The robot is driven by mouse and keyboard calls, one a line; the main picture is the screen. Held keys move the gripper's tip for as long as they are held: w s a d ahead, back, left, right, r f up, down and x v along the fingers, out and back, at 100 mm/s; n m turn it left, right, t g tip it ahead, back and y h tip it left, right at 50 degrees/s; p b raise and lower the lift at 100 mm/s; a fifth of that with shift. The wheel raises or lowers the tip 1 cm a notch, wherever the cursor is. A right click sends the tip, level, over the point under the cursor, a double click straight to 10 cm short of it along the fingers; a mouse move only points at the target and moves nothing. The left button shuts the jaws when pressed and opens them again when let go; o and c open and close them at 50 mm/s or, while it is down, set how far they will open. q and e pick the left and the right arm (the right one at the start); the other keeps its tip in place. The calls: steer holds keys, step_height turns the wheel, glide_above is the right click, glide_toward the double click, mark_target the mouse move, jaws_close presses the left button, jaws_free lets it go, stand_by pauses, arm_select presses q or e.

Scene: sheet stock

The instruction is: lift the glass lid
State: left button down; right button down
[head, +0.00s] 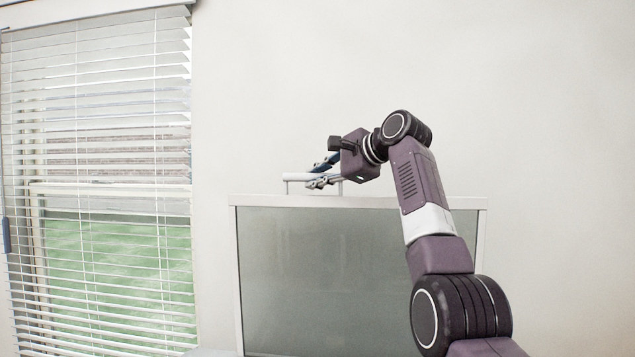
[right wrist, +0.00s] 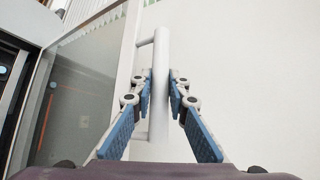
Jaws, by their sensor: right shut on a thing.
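A grey glass panel in a white frame (head: 320,275), which looks like the glass lid, stands upright in front of the wall. A white bar handle (head: 296,177) sits on its top edge. My right gripper (head: 317,175) reaches the handle from the right and is shut on it. In the right wrist view, the blue-padded fingers (right wrist: 160,82) lie on both sides of the handle (right wrist: 158,125). The glass (right wrist: 85,95) shows to the left there. The lower part of the panel is cut off and partly behind my right arm. My left gripper is not in view.
A window with white blinds (head: 100,150) is at the left. A plain pale wall (head: 500,80) fills the back. The space above the handle looks clear.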

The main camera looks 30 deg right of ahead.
stand_by(0.3)
steer(key=c, duration=1.9)
jaws_free()
steer(key=shift+a, duration=0.1)
steer(key=shift+s+d+r, duration=0.2)
steer(key=shift+s, duration=0.25)
steer(key=v, duration=1.1)
steer(key=shift+a, duration=0.1)
